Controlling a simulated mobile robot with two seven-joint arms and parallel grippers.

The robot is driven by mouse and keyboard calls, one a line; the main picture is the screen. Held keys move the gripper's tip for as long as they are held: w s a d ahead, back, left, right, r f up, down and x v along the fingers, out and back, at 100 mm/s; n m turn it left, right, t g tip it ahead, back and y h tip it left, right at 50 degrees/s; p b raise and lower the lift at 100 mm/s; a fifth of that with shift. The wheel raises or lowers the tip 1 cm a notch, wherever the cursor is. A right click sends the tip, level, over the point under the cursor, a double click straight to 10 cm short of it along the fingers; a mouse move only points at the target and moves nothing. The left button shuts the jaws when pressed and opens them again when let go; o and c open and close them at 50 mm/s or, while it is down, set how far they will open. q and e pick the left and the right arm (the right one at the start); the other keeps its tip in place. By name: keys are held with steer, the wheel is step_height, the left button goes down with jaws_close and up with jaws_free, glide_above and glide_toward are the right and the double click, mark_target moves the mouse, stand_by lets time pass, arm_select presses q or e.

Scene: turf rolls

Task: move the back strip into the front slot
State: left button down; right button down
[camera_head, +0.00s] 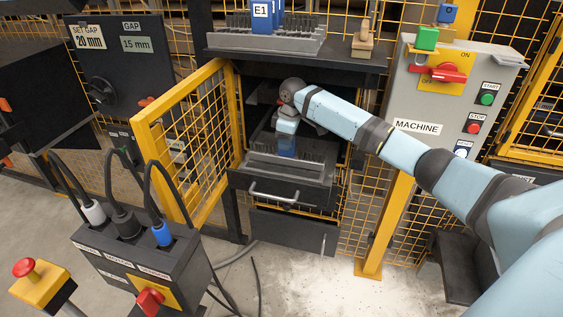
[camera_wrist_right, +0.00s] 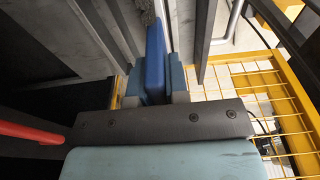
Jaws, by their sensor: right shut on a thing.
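My right arm reaches through the open gate into the dark cabinet. My right gripper (camera_head: 287,126) points down there, over a grey slotted rack (camera_head: 262,164). It is shut on a blue strip (camera_head: 287,147), which stands upright under it among the rack's dividers. My left gripper is not in view.
An upper rack (camera_head: 270,44) with blue strips labelled E1 stands on the shelf above. The yellow mesh gate (camera_head: 185,140) is on the left, the grey machine panel (camera_head: 425,95) on the right. A drawer (camera_head: 280,188) with a handle is below the rack.

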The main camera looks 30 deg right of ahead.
mark_target(282, 155)
steer(key=shift+w+a, duration=0.6)
steer(key=shift+w, duration=0.15)
steer(key=shift+s+d+f, duration=0.1)
steer(key=shift+s+f, duration=0.1)
steer(key=shift+f, duration=0.55)
steer(key=shift+d+f+b, duration=0.1)
steer(key=shift+f+b, duration=0.2)
steer(key=shift+f, duration=0.2)
step_height(282, 155, down, 4)
steer(key=shift+f+b, duration=0.2)
steer(key=shift+b, duration=0.4)
steer(key=shift+f, duration=0.1)
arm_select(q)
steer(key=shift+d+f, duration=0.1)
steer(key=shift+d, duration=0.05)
arm_select(e)
steer(key=c, duration=1.1)
jaws_free()
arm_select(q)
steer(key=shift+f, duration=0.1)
